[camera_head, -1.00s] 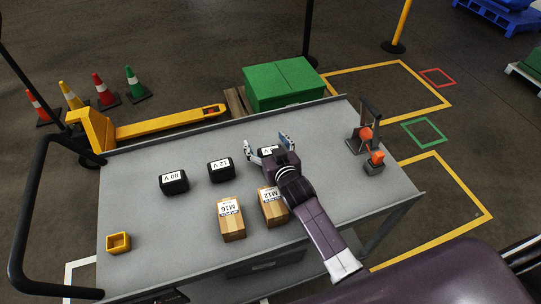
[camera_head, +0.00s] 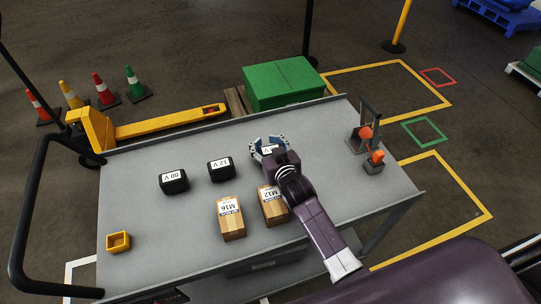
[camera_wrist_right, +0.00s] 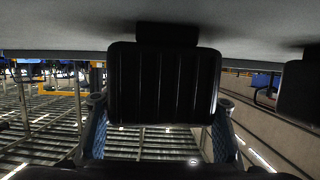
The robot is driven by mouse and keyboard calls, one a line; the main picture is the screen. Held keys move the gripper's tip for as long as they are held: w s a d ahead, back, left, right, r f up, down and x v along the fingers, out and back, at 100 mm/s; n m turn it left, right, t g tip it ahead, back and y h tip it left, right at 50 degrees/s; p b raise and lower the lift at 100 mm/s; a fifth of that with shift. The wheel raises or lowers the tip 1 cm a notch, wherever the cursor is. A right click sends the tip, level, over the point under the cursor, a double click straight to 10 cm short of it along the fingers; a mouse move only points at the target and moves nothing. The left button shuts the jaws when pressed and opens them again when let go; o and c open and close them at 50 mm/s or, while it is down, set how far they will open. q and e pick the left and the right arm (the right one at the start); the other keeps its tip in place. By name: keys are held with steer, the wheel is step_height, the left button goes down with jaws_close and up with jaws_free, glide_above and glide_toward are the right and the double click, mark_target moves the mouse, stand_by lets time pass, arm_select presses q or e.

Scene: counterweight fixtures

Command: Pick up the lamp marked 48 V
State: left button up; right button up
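A black block-shaped lamp with a white label (camera_head: 267,150) stands on the grey table, partly covered by my right gripper. Only a "V" shows on its label, so I cannot read the number. My right gripper (camera_head: 269,143) has one finger on each side of it. In the right wrist view the dark ribbed lamp (camera_wrist_right: 162,85) fills the space between the two fingers, which lie close against its sides. It appears to be still at the table surface. My left gripper is not in view.
Two similar black lamps, marked 12 V (camera_head: 221,169) and seemingly 80 V (camera_head: 174,181), stand to the left. Cartons M16 (camera_head: 231,219) and M12 (camera_head: 273,206) stand in front. A yellow open box (camera_head: 118,242) is at the left; a fixture with orange parts (camera_head: 368,140) is at the right.

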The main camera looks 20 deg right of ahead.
steer(key=shift+c, duration=0.7)
steer(key=shift+r, duration=0.15)
